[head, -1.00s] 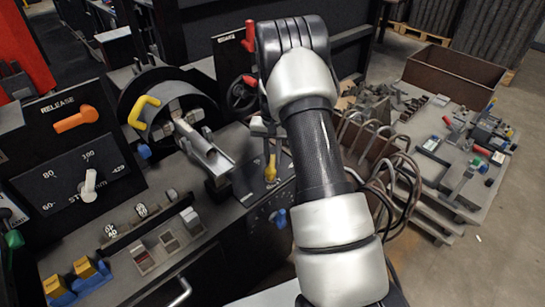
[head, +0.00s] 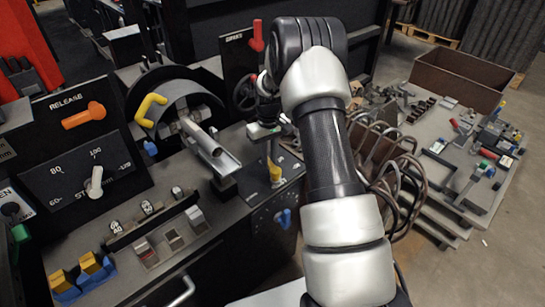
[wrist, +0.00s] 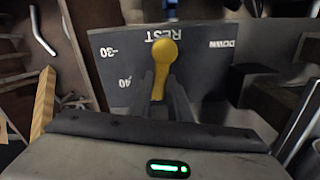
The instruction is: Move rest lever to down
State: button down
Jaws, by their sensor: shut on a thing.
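The rest lever (head: 275,172) is a yellow handle on a dark panel at the middle of the head view. In the wrist view the lever (wrist: 162,68) stands with its rounded knob below the upside-down word REST (wrist: 163,34). The word DOWN (wrist: 222,44) is to its right in that view. My gripper (wrist: 164,92) is shut on the lever, with its dark fingers on either side of the yellow stem. In the head view my gripper (head: 270,150) is over the lever and partly hides it.
A blue knob (head: 284,218) sits on the panel front below the lever. A metal chute (head: 215,155) is close to its left. A red lever (head: 257,35) stands behind.

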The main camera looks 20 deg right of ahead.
jog(key=n, duration=0.2)
jog(key=a+n, duration=0.2)
jog(key=n, duration=0.1)
jog(key=shift+s+n+p, duration=0.3)
jog(key=shift+s, duration=0.1)
jog(key=n, duration=0.1)
jog(key=s+a+n+p, duration=0.1)
jog(key=n, duration=0.3)
jog(key=shift+s+a+r, duration=0.1)
jog(key=shift+s+a, duration=0.05)
jog(key=shift+s, duration=0.2)
jog(key=n, duration=0.2)
jog(key=s+n+p, duration=0.1)
jog(key=n, duration=0.1)
jog(key=s+n+p, duration=0.1)
jog(key=shift+a+n, duration=0.2)
jog(key=shift+n, duration=0.2)
jog(key=shift+s+d+n+p, duration=0.1)
jog(key=shift+s+n+p, duration=0.4)
jog(key=shift+n, duration=0.5)
jog(key=shift+s+d+n+p, duration=0.1)
jog(key=shift+s+n+p, duration=0.15)
jog(key=shift+n+p, duration=0.55)
jog(key=shift+n, duration=0.3)
jog(key=c, duration=1.6)
grip_release()
jog(key=shift+c, duration=0.2)
